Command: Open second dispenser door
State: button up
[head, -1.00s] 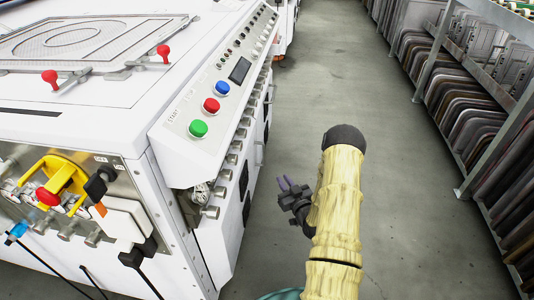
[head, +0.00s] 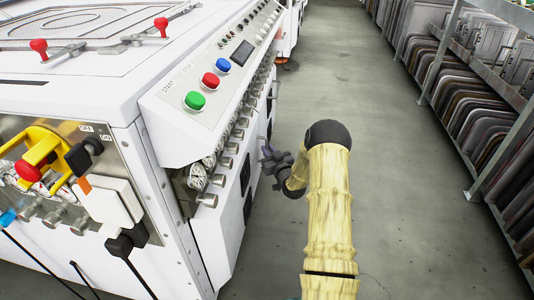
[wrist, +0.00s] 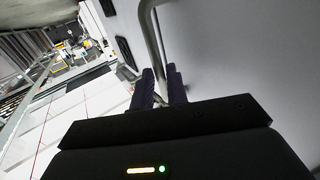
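The white machine (head: 190,150) on the left has door panels along its aisle side, seen at a steep angle in the head view. My gripper (head: 267,154) is beside this side panel, below the row of knobs. In the wrist view, a bent metal bar handle (wrist: 152,40) stands out from a pale door surface (wrist: 235,60). My gripper (wrist: 161,82) has its two dark fingers apart, with the handle's lower end in line with the gap between them. I cannot tell whether the fingers touch it. The door looks closed; its edges are partly hidden.
A control panel (head: 215,75) with green, red and blue buttons juts out above the gauges and knobs. Racks of stacked panels (head: 470,120) line the right side. The grey aisle floor (head: 350,70) between them is clear.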

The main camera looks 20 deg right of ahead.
jog(key=shift+w, duration=0.85)
grip_shut()
jog(key=shift+s+d, duration=0.2)
